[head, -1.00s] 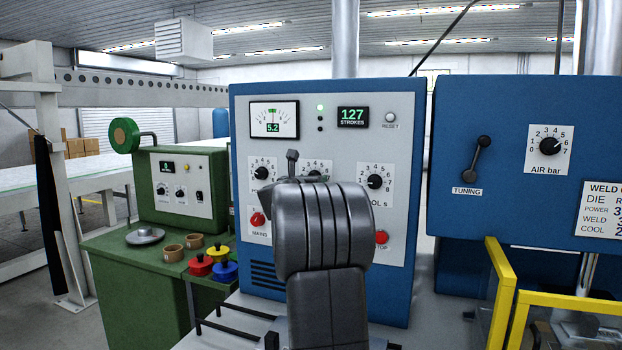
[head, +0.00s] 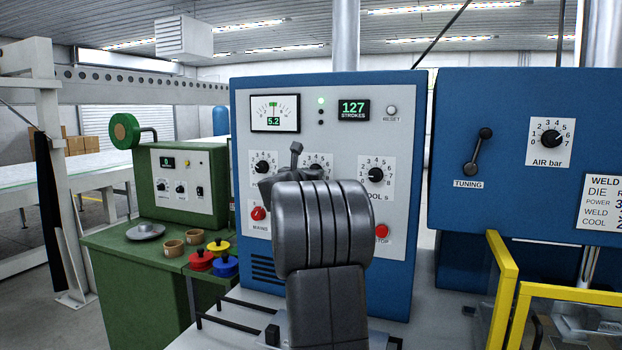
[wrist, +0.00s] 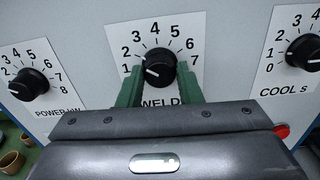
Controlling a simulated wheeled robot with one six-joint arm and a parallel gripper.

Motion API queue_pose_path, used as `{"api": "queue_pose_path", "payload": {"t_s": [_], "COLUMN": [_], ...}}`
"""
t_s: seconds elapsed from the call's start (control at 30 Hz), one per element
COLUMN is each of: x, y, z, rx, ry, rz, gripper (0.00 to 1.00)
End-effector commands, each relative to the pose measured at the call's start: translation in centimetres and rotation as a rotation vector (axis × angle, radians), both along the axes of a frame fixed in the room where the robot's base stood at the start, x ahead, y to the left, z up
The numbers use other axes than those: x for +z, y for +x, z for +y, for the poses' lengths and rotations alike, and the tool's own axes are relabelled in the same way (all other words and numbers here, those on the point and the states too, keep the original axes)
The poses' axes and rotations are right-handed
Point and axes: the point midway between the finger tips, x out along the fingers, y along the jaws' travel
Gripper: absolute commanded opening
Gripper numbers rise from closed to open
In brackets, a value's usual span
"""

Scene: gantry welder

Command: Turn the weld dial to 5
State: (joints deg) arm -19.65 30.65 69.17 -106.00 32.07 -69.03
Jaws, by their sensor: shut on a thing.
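The weld dial (wrist: 158,66) is a black knob on a white plate, in the middle of the wrist view. Digits 1 to 7 show around it; the low end of the scale is hidden by a finger. Its white mark points to the lower left, near the low end. My gripper (wrist: 160,85) has a green finger on each side of the knob and is shut on it. In the head view the weld dial's plate (head: 317,160) shows only in part. My dark wrist and arm hide the knob and fingertips there.
The power dial (wrist: 28,84) is left of the weld dial and the cool dial (wrist: 304,52) right. A red mains button (head: 258,213) and a red stop button (head: 381,231) sit lower on the blue cabinet (head: 423,110). A yellow guard rail (head: 503,275) stands at right.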

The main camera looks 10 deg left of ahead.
Motion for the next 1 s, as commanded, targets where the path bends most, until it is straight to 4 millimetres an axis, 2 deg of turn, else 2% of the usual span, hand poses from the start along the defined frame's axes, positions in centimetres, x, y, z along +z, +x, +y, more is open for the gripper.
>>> {"api": "queue_pose_path", "payload": {"t_s": [0.13, 1.0], "x": [-0.51, -0.43], "y": [-0.03, -0.02], "z": [0.07, 0.06], "rx": [0.001, 0.001], "ry": [0.112, 0.92], "rz": [-0.024, -0.181], "gripper": [0.09, 0.09]}}
